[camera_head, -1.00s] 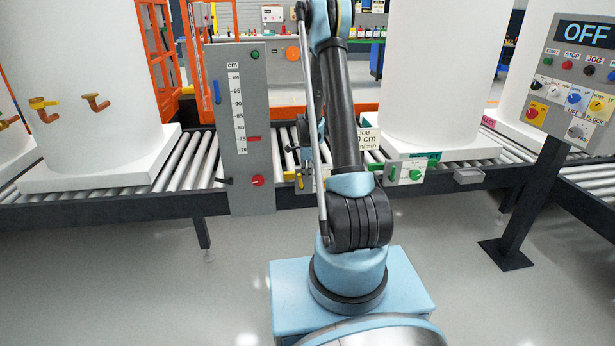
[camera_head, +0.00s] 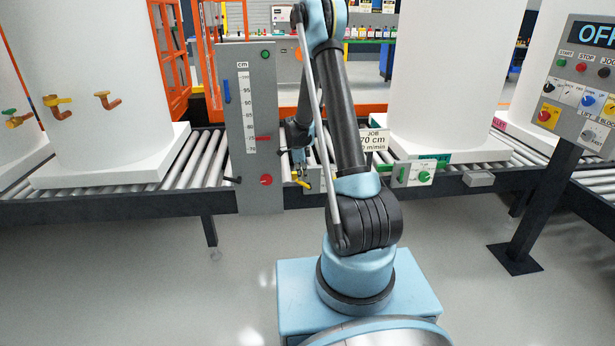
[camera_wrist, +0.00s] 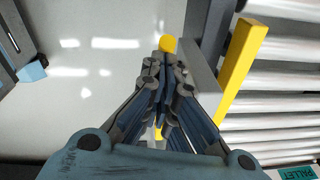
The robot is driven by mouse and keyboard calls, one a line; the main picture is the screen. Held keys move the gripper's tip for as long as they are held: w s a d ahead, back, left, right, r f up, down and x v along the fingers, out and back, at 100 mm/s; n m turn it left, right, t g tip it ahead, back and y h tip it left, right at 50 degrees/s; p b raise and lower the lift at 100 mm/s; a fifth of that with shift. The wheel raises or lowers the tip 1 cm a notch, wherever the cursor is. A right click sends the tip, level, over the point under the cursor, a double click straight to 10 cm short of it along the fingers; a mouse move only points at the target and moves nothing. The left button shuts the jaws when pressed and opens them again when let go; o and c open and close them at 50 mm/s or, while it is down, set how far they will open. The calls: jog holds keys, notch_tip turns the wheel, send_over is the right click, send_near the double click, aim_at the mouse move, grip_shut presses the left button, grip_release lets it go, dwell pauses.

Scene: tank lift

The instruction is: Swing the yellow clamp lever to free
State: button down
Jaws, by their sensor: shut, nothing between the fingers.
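The yellow clamp lever (camera_head: 303,184) shows as a small yellow piece at the front edge of the conveyor, just right of the grey gauge panel. In the wrist view, a yellow rounded end (camera_wrist: 168,44) shows just beyond my fingertips, and a bit of yellow shows lower between the fingers; these look like the lever, mostly hidden by my gripper. My gripper (camera_wrist: 168,66) is shut and empty, with the fingers over or against the lever; I cannot tell whether they touch. In the head view my gripper (camera_head: 298,160) points down close above the lever.
A yellow upright bar (camera_wrist: 240,65) stands beside the rollers (camera_wrist: 280,100), right of my gripper. The gauge panel (camera_head: 255,130) with a red knob (camera_head: 266,180) is close on the left. A green-knobbed box (camera_head: 415,174) is on the right. A control post (camera_head: 535,205) stands far right.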

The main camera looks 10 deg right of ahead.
aim_at(297, 180)
jog(key=shift+a+f, duration=0.4)
jog(key=shift+a, duration=0.25)
jog(key=shift+a+f, duration=0.35)
jog(key=shift+a, duration=0.3)
notch_tip(297, 180, up, 11)
jog(key=a, duration=0.2)
jog(key=s+d+r+n, duration=0.5)
jog(key=s+r, duration=0.5)
jog(key=s+d+r+n+y, duration=0.1)
jog(key=s+d+r+n, duration=0.15)
jog(key=s, duration=0.45)
jog(key=s+d+r+n, duration=0.1)
jog(key=s+r+n, duration=0.2)
jog(key=s, duration=0.3)
jog(key=s+d+f+n, duration=0.1)
jog(key=s+n, duration=0.4)
jog(key=s, duration=0.6)
jog(key=s+d+f+n+t, duration=0.1)
jog(key=s+f+n, duration=0.3)
jog(key=s, duration=0.6)
jog(key=shift+s+d+f+n+t+y, duration=0.2)
jog(key=shift+s+f+n+t+y, duration=0.1)
jog(key=shift+s+n, duration=0.15)
